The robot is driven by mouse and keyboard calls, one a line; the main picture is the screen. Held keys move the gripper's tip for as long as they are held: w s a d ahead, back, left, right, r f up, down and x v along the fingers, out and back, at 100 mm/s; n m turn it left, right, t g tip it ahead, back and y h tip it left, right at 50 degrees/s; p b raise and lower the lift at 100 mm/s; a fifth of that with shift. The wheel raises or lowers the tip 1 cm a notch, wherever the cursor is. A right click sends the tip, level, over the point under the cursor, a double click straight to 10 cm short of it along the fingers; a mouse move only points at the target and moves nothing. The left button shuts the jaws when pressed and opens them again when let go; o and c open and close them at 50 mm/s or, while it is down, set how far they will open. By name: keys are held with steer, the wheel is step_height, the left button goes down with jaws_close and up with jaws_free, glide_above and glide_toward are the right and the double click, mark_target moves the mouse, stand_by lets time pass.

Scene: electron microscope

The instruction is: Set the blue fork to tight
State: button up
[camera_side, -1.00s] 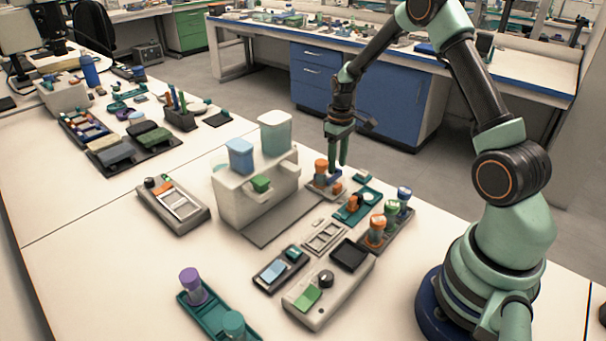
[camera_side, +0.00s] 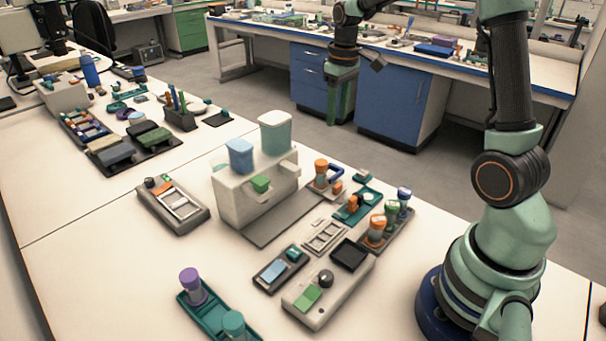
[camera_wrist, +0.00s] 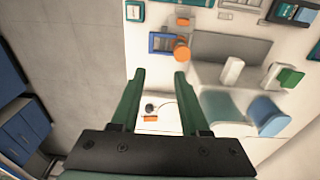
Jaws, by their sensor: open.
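The blue fork (camera_side: 337,173) lies on a small pale base beside an orange-capped vial (camera_side: 321,168), to the right of the white block with tubs. In the wrist view the blue fork (camera_wrist: 158,42) shows next to the orange cap (camera_wrist: 182,50), beyond my fingertips. I cannot tell from these frames whether the fork touches the vial. My gripper (camera_side: 339,118) is high above the bench, with its fingers pointing down, well apart from the fork. In the wrist view my gripper (camera_wrist: 159,76) is open with nothing between its fingers.
The white block (camera_side: 256,192) with blue and green tubs stands left of the fork. A teal tray (camera_side: 357,206) and a rack of capped vials (camera_side: 391,223) are close on the right. A grey box with a knob (camera_side: 328,292) sits nearer the front. The air around my gripper is clear.

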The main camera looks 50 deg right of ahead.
steer(key=s+a+r+t, duration=0.2)
steer(key=s+a+r, duration=0.1)
steer(key=s+a, duration=0.3)
steer(key=s+a+r+t, duration=0.2)
steer(key=s+a+r, duration=0.2)
steer(key=a, duration=0.5)
steer(key=shift+s+t, duration=0.3)
steer(key=shift+s, duration=0.8)
steer(key=g, duration=0.5)
glide_above(336, 166)
step_height(336, 166, down, 11)
step_height(336, 166, down, 12)
steer(key=shift+d+r, duration=0.1)
